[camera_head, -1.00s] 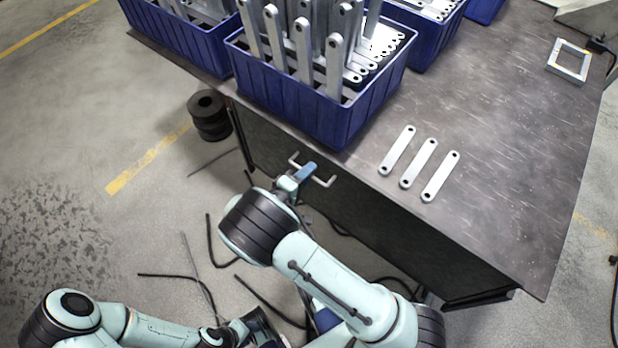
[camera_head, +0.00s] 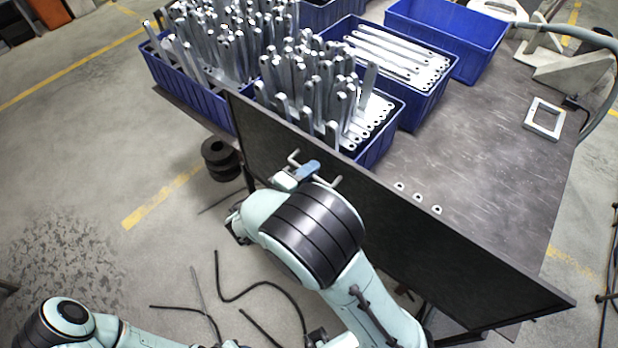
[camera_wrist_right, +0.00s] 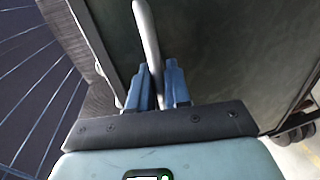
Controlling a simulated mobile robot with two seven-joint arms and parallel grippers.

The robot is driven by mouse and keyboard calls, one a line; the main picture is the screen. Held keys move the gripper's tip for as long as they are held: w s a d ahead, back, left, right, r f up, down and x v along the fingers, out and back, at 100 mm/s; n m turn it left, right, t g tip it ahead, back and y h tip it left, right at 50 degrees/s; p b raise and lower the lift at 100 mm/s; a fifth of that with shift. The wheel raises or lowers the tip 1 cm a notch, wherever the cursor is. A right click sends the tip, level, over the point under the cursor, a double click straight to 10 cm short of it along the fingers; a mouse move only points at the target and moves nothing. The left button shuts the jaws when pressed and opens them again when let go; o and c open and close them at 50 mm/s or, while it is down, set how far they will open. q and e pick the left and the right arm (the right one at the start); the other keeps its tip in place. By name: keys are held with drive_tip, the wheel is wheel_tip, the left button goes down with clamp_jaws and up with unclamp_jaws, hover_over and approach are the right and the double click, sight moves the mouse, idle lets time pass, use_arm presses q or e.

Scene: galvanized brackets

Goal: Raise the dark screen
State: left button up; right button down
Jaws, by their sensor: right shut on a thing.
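The dark screen (camera_head: 440,255) stands along the front of the table, its top edge above the tabletop and hiding the table's front strip. It fills much of the right wrist view (camera_wrist_right: 225,60). A pale bar handle (camera_head: 294,158) is on its outer face. My right gripper (camera_head: 307,170) is shut on this handle; in the wrist view the blue fingers (camera_wrist_right: 158,85) lie on both sides of the bar (camera_wrist_right: 147,35). My left arm shows at the bottom left, but its gripper is out of view.
Blue crates (camera_head: 190,95) of upright galvanized brackets (camera_head: 310,85) stand behind the screen. An empty blue crate (camera_head: 450,35) and a square frame (camera_head: 544,118) are farther back. Ends of three loose brackets (camera_head: 418,197) show above the screen. Black rings (camera_head: 220,158) and cables lie on the floor.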

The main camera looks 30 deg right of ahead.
drive_tip(key=shift+w+r, duration=0.1)
drive_tip(key=shift+r, duration=0.6)
drive_tip(key=c, duration=1.3)
unclamp_jaws()
drive_tip(key=b+v, duration=0.1)
drive_tip(key=v, duration=1.2)
drive_tip(key=shift+s+a, duration=0.2)
drive_tip(key=shift+s, duration=0.05)
